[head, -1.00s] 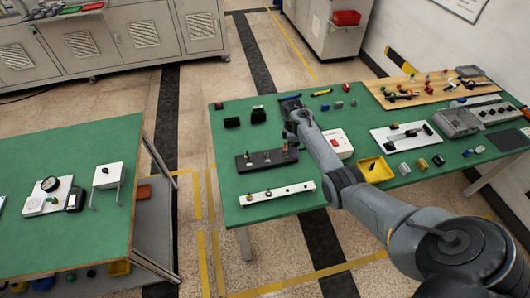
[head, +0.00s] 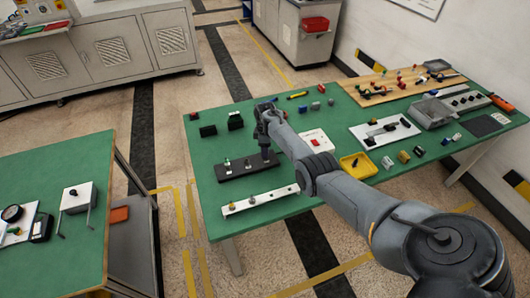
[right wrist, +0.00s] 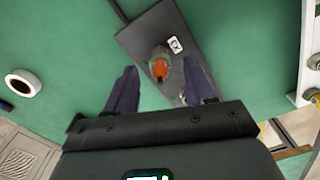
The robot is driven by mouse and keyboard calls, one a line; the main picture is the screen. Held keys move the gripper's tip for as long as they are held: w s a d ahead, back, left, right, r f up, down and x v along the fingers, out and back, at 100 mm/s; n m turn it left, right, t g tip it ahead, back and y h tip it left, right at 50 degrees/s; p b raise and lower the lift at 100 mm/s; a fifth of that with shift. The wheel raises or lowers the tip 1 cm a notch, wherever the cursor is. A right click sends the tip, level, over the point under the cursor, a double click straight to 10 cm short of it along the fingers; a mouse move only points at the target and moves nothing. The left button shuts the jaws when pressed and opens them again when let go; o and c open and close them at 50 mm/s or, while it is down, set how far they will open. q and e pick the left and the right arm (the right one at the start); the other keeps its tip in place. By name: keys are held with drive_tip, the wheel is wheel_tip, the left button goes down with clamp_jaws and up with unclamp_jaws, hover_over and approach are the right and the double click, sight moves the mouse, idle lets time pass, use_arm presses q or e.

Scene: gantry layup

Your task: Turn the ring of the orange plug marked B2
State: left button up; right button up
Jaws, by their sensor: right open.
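The black bar (head: 238,172) lies on the green table and carries small upright plugs. My right gripper (head: 266,157) points down over the bar's right end and hides the orange plug in the head view. In the right wrist view the right gripper (right wrist: 160,88) is open, its two dark fingers apart, one to each side of the plug and not touching it. My left gripper is not in view.
A white bar (head: 262,200) with several fittings lies in front of the black bar. A white box with a red switch (head: 317,141) and a yellow tray (head: 349,172) stand to the right. A white ring (right wrist: 21,82) lies at left in the wrist view.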

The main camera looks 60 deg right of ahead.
drive_tip(key=shift+f, duration=0.7)
clamp_jaws()
